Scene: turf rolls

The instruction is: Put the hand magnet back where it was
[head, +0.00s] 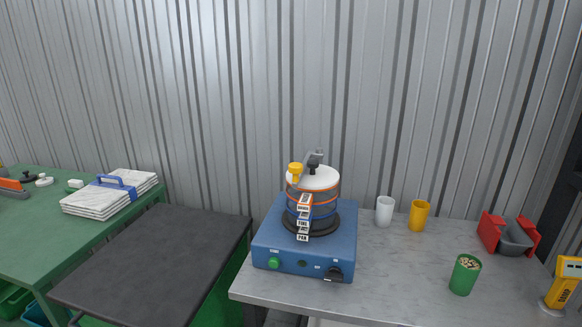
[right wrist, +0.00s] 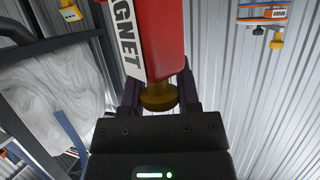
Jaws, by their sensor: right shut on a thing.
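The hand magnet (right wrist: 165,45) is a red bar with a white label reading MAGNET and a brass-coloured knob (right wrist: 159,96) at its near end. My right gripper (right wrist: 158,82) is shut on it, with dark fingers on both sides near the knob. The magnet's far end is cut off by the top of the right wrist view. The head view shows neither the magnet nor either gripper. My left gripper is in no view.
A blue sieve shaker (head: 304,244) stands on the grey worktop (head: 395,280), with white (head: 384,211), yellow (head: 419,215) and green (head: 464,275) cups nearby. A red holder (head: 493,232) and yellow device (head: 564,285) are at right. The dark table (head: 150,270) is bare.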

